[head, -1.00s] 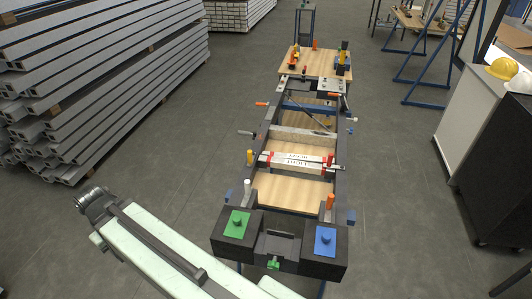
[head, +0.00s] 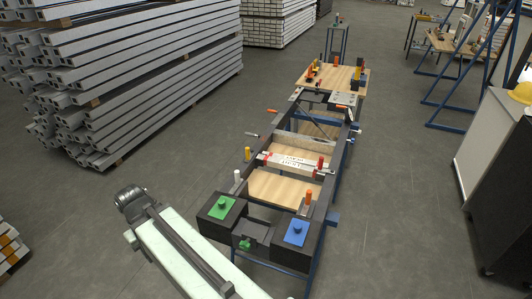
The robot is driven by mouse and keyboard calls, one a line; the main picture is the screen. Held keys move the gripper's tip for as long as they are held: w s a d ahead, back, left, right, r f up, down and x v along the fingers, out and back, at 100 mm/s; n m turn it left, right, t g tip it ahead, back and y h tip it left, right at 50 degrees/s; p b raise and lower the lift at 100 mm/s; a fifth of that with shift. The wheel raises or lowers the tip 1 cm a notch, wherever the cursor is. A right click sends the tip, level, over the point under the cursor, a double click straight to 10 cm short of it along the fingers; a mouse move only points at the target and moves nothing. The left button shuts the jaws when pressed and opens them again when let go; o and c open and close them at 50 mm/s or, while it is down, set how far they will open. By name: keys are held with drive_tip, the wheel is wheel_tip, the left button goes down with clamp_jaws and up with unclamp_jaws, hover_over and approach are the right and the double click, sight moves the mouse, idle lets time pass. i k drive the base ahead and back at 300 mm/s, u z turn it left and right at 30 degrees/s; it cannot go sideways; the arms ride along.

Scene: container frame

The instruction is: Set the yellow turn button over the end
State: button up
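A long dark frame (head: 317,199) stands on blue legs and runs away from me. A small upright yellow piece (head: 248,153) stands on its left rail, beside the near end of the white labelled bar (head: 290,163); it may be the turn button, but it is too small to tell its form or which way it points. The near end of the frame has a black block with a green plate (head: 216,207) and one with a blue plate (head: 296,232). My pale green arm link is at lower left, but my gripper is not in view.
An orange peg (head: 308,197) and a white peg (head: 238,177) stand near the front. A wooden board (head: 335,77) with coloured parts is at the far end. Stacked grey beams (head: 130,75) are at left, a cabinet (head: 490,150) at right. Floor beside the frame is clear.

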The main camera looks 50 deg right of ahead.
sight(248, 155)
drive_tip(key=u, duration=0.15)
drive_tip(key=i, duration=0.95)
drive_tip(key=z, duration=0.05)
